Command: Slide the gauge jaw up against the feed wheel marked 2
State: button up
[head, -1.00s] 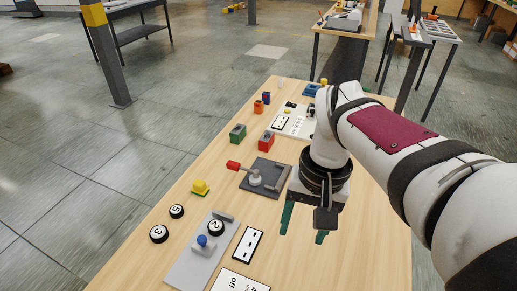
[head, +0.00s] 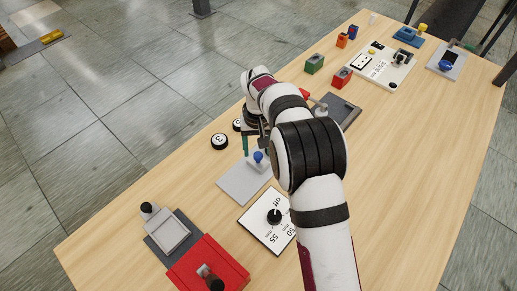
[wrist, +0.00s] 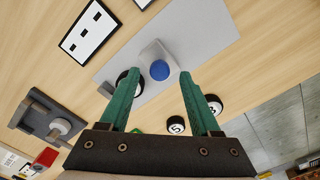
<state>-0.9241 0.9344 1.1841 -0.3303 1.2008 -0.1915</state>
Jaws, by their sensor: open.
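The gauge jaw is a pale grey block (wrist: 152,54) with a blue knob (wrist: 160,70), on a flat grey plate (wrist: 205,32). In the head view the blue knob (head: 258,157) stands over the plate (head: 238,187). My gripper (wrist: 161,77) is open above the jaw, its green fingers on either side of the knob, with no visible grip. The black-rimmed feed wheel (wrist: 123,76) beside the jaw is partly hidden by the left finger. Its number is not readable now, and I cannot tell whether jaw and wheel touch. My arm hides that wheel in the head view.
Loose wheels marked 5 (wrist: 176,126) and 3 (wrist: 212,104) lie beyond the plate's edge. A dial panel (head: 268,219) and a red box (head: 212,268) stand nearer. A dark base with a lever (wrist: 50,118) is at the wrist view's left.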

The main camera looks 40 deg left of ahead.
jog(key=shift+f, duration=0.7)
grip_shut()
jog(key=shift+w, duration=1.8)
grip_release()
